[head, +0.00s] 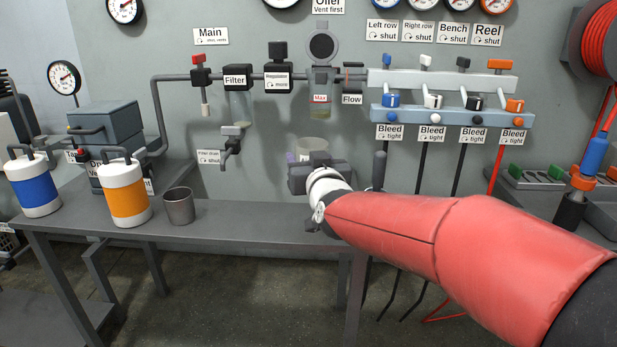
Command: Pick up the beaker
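My gripper (318,172) is dark grey and reaches over the bench toward the wall, at the end of my red arm. Its fingers are hidden behind its own body, so I cannot tell if they are open, shut or touching the beaker.
A grey metal cup (180,208), an orange-and-white canister (128,199) and a blue-and-white canister (35,188) stand on the grey bench (240,222) at the left. Pipes, a filter (238,78) and valves line the wall.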

